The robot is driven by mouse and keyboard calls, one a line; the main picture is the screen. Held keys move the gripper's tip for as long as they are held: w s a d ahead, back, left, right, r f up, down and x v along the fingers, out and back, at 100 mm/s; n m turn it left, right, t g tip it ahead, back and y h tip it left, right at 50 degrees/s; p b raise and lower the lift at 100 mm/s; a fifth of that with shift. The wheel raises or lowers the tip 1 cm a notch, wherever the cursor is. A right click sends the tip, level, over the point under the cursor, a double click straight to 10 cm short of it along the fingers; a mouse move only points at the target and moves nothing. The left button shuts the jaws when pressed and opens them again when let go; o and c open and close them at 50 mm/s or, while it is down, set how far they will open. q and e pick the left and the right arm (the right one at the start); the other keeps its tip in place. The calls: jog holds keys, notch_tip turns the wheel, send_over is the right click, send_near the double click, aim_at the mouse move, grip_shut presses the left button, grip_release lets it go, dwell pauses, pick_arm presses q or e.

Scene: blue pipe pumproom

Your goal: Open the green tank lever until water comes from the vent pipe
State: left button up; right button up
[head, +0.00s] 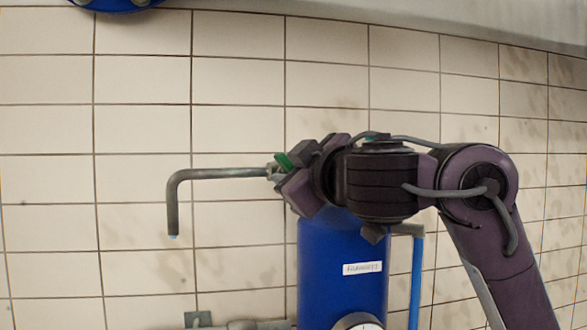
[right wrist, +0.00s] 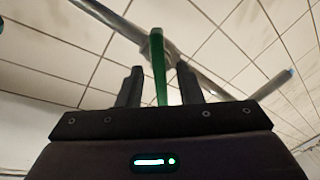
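The green lever (head: 284,161) sits on a valve on the grey vent pipe (head: 222,173) above the blue tank (head: 322,262). The pipe runs left and bends down to an open end. A small light-blue spot shows at its mouth; I see no stream below it. My right gripper (head: 293,172) is at the lever, partly hiding the valve. In the right wrist view, the green lever (right wrist: 158,68) stands between the two dark fingers of my right gripper (right wrist: 159,82), with a gap on each side. My left gripper is not in view.
A thin blue pipe (head: 416,280) drops at the tank's right. A white label (head: 362,268) and a round gauge (head: 357,322) are on the tank's front. Grey piping (head: 240,324) runs low at the left. The tiled wall (head: 140,80) stands close behind.

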jog(key=shift+w+a, duration=0.1)
jog(key=shift+c, duration=1)
jog(key=c, duration=0.5)
jog(key=shift+f, duration=0.1)
grip_shut()
jog(key=shift+w+m, duration=0.1)
jog(key=shift+m, duration=0.3)
jog(key=m, duration=0.3)
jog(key=shift+m, duration=0.3)
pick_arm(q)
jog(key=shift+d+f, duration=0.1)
pick_arm(e)
jog(key=shift+w+m, duration=0.1)
jog(key=shift+m, duration=1.8)
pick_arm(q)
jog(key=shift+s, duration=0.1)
pick_arm(e)
jog(key=shift+d, duration=0.2)
